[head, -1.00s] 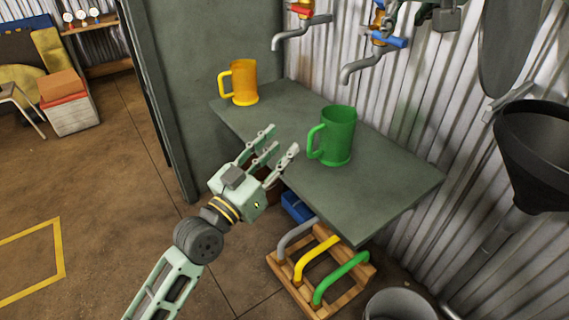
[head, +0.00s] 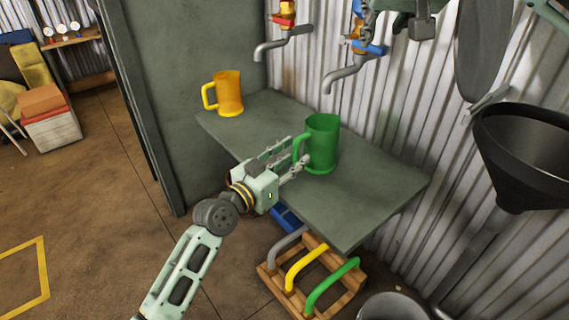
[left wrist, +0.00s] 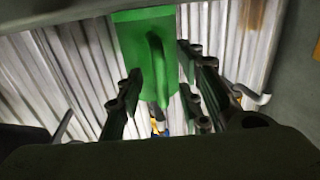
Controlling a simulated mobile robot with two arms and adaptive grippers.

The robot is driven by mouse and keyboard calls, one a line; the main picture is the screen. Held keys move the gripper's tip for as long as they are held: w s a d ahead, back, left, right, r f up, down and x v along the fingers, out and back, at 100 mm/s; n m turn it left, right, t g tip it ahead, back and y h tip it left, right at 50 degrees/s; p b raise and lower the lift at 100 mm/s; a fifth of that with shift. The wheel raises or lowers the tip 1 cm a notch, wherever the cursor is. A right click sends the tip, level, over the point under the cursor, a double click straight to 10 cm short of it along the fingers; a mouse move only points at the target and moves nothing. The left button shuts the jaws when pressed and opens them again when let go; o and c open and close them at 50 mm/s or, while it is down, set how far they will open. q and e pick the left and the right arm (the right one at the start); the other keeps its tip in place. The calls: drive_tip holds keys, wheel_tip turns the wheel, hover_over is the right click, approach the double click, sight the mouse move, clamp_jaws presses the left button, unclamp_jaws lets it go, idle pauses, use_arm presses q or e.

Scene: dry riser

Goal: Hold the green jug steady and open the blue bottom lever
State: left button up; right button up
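The green jug (head: 322,145) stands upright on the grey-green table (head: 365,195), its handle towards the left. My left gripper (head: 294,158) is at the handle. In the left wrist view the handle (left wrist: 157,70) of the jug lies between the spread fingers of my left gripper (left wrist: 160,85), with gaps on both sides. The blue lever (head: 371,49) is on the lower tap (head: 345,78) on the corrugated wall.
A yellow mug (head: 229,93) stands at the table's far end. A tap with a red lever (head: 284,20) is left of the blue one. A black funnel (head: 535,150) is at the right. Hoops on a wooden rack (head: 300,285) stand below the table.

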use_arm(q)
clamp_jaws()
idle(0.4)
